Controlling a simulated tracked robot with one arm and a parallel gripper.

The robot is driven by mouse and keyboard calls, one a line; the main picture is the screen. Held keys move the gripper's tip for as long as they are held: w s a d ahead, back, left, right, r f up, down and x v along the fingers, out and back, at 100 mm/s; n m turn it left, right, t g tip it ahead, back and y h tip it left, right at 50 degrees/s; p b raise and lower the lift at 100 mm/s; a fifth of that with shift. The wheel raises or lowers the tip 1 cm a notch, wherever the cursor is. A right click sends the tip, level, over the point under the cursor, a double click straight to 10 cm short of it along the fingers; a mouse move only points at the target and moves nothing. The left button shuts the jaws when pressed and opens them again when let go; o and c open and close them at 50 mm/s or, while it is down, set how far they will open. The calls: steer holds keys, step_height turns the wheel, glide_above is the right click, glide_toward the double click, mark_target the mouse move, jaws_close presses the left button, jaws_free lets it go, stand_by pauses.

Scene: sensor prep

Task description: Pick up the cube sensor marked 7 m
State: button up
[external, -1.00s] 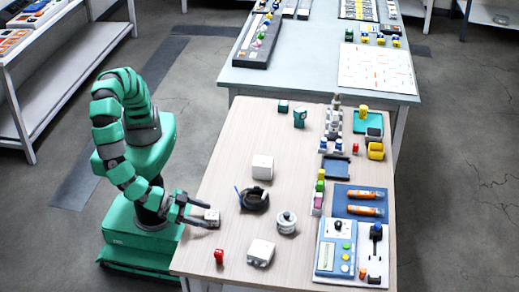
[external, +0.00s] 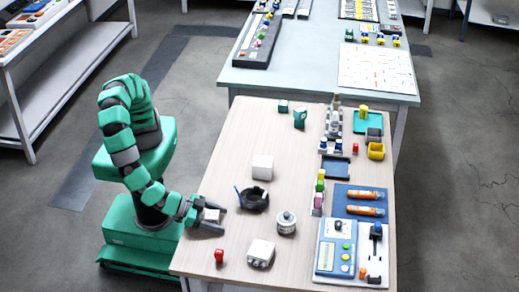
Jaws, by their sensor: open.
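A small white cube (external: 211,215) sits near the left edge of the wooden table, between the fingers of my gripper (external: 212,217). The gripper is open, with one dark finger on the far side of the cube and one on the near side. Whether the fingers touch it cannot be told. Any marking such as 7 m is too small to read on the cubes.
A black ring-shaped holder (external: 253,199) and a round silver-white part (external: 286,222) stand right of the gripper. A small red object (external: 219,256) lies in front. Blue trays (external: 342,206) and devices line the right side. The table's (external: 222,185) back left is mostly clear.

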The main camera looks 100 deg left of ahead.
steer(key=c, duration=1.1)
steer(key=shift+r, duration=0.1)
